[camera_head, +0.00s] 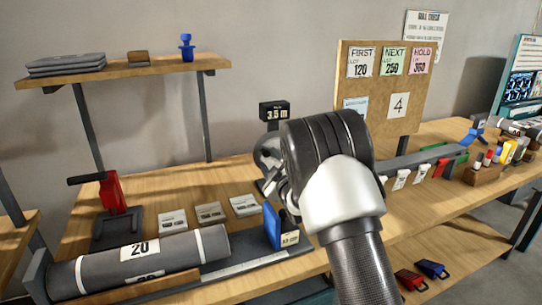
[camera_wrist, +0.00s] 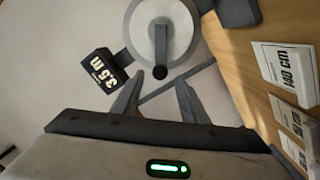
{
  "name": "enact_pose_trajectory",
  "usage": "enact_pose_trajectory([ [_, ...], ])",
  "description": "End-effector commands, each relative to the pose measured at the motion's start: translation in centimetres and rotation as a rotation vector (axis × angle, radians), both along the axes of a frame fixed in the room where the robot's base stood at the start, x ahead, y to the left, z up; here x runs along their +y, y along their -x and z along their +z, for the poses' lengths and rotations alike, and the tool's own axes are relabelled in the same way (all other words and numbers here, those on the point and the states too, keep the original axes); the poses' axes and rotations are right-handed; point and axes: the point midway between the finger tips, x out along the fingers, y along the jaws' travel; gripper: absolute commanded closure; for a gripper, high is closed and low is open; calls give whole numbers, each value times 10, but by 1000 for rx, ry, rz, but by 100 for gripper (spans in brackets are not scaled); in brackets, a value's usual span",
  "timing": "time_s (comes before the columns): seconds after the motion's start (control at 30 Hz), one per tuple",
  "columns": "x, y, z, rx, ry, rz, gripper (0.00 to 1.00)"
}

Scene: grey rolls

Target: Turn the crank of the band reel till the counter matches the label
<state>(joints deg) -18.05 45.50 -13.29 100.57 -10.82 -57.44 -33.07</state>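The band reel (camera_wrist: 178,28) shows at the top of the wrist view as a pale round disc with a crank (camera_wrist: 160,45) ending in a dark knob (camera_wrist: 160,73). The black counter (camera_wrist: 105,68) beside it reads 3.5 m; it also shows in the head view (camera_head: 275,112). My gripper (camera_wrist: 157,84) is open, its two fingers apart with the knob between or just beyond their tips; I cannot tell how deep. In the head view my arm hides most of the reel. A small white label (camera_head: 290,239) is by a blue piece; its print is too small to read surely.
A grey roll (camera_head: 140,262) marked 20 lies at the front left. Several white cards (camera_head: 209,211) lie on the bench, one marked 140 cm in the wrist view (camera_wrist: 290,68). A red-handled tool (camera_head: 112,193) stands left. A notice board (camera_head: 385,90) stands behind my arm.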

Motion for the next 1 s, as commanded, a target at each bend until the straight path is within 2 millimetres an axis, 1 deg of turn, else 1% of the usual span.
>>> enact_pose_trajectory([
  [0.1,6,-19,-1,0,-1,0,60],
  [0.3,14,-46,-1,2,-1,-1,60],
  [0.47,17,-56,0,2,-1,-1,60],
  [0.7,18,-57,0,3,-2,-2,60],
  [0.73,18,-57,0,3,-2,-2,62],
  [0.87,18,-57,0,3,-2,-2,84],
  [0.9,18,-57,0,3,-2,-2,90],
  [0.97,18,-57,0,3,-2,-2,100],
  [1.0,18,-57,0,3,-2,-2,100],
])
